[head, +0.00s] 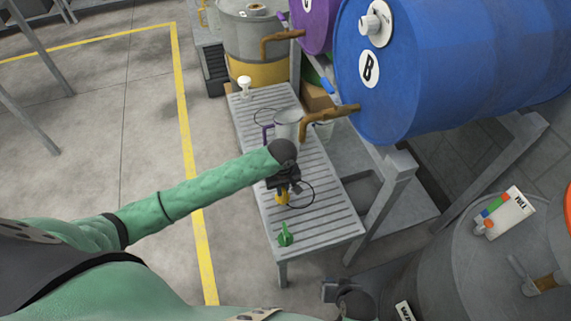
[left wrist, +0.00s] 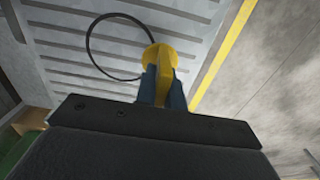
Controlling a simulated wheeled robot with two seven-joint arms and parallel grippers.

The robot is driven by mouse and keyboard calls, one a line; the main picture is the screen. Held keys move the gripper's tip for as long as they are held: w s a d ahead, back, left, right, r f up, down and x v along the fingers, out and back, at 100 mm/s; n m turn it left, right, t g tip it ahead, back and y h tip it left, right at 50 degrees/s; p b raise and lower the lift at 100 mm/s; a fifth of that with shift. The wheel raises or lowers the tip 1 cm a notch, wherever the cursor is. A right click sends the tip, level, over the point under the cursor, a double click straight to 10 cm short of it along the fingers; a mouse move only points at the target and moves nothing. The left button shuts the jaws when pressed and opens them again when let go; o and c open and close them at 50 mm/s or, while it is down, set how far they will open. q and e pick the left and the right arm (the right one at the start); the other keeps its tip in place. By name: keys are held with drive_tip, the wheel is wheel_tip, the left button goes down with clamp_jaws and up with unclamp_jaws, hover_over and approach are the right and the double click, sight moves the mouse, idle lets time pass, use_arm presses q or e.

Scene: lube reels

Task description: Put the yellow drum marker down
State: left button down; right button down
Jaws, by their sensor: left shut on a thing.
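The yellow drum marker (head: 282,199) has a thin dark loop and is over the near part of the grey slatted bench (head: 330,222). My left gripper (head: 283,188) is shut on it from above. In the left wrist view the marker (left wrist: 160,62) sits between the dark fingers (left wrist: 162,92), with its loop spreading to the left over the slats. I cannot tell whether the marker touches the slats. A green marker-like piece (head: 285,236) stands on the bench nearer to me. My right gripper (head: 330,291) is low in the head view; its jaws are not clear.
A metal jug (head: 287,124) with a purple handle and a white piece (head: 245,87) stand farther along the bench. The blue drum (head: 440,65) with a brown tap (head: 330,115) overhangs the right side. A grey drum (head: 470,270) is at lower right. Bare slats lie right of the green piece.

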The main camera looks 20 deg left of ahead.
use_arm(q)
drive_tip(key=w, duration=0.3)
drive_tip(key=w+a, duration=0.1)
drive_tip(key=w, duration=0.3)
drive_tip(key=w+a, duration=0.1)
drive_tip(key=w, duration=0.3)
drive_tip(key=shift+w+a, duration=0.1)
wheel_tip(320, 180, down, 3)
drive_tip(key=shift+w, duration=0.1)
drive_tip(key=shift+f, duration=0.25)
use_arm(e)
drive_tip(key=shift+s+r, duration=0.1)
drive_tip(key=shift+r, duration=0.6)
drive_tip(key=shift+r, duration=0.15)
use_arm(q)
drive_tip(key=shift+f, duration=0.1)
use_arm(e)
drive_tip(key=shift+d+r, duration=0.1)
use_arm(q)
drive_tip(key=c, duration=1.5)
unclamp_jaws()
use_arm(e)
drive_tip(key=shift+r, duration=0.3)
drive_tip(key=shift+f, duration=0.15)
